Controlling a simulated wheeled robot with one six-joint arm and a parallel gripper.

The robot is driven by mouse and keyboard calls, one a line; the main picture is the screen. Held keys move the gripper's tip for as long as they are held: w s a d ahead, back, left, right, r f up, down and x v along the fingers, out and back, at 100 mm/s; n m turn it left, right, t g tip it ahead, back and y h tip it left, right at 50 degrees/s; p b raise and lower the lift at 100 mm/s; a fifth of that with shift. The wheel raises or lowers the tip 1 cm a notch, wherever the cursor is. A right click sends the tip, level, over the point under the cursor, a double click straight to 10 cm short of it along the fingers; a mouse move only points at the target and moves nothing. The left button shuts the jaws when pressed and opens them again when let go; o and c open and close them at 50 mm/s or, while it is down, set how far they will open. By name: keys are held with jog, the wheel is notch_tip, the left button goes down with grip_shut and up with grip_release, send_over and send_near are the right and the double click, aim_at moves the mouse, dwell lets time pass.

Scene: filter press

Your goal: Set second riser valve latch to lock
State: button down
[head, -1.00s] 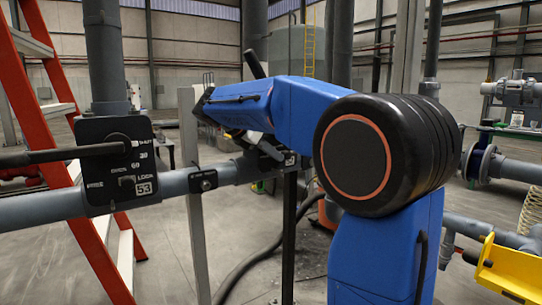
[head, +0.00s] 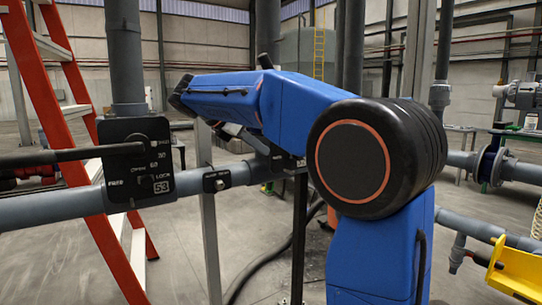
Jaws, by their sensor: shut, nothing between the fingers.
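A black valve plate numbered 53 (head: 138,160) sits on a grey riser pipe at left. Its long dark lever (head: 88,154) points left. FREE and LOCK are printed low on the plate, with a small dark latch (head: 147,185) between them; its exact setting is too small to tell. Another black valve plate (head: 290,163) stands farther back on the same pipe run, mostly hidden behind my blue arm; its latch cannot be made out. I cannot tell which plate is the second riser. My arm reaches left across the middle; my gripper's fingers do not show.
An orange ladder (head: 72,95) stands at far left behind the pipe. A small black label box (head: 217,181) sits on the horizontal grey pipe (head: 60,209). A yellow bracket (head: 512,268) is at lower right. The floor at lower middle holds a dark hose.

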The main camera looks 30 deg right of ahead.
jog(key=shift+v, duration=1.05)
jog(key=s+a+f+m+t+y, duration=0.1)
jog(key=s+a+f+m+y, duration=0.2)
jog(key=s+f+m, duration=0.3)
jog(key=s+a+f+m+t+y, duration=0.2)
jog(key=s+f+m+y, duration=0.2)
jog(key=s+f, duration=1.1)
jog(key=s+a+f+m+t+y, duration=0.1)
jog(key=s+a+f+m+y, duration=0.2)
jog(key=s+f+m, duration=0.5)
notch_tip(320, 180, down, 4)
jog(key=s, duration=0.3)
jog(key=shift+a+r, duration=0.15)
jog(key=shift+a, duration=0.2)
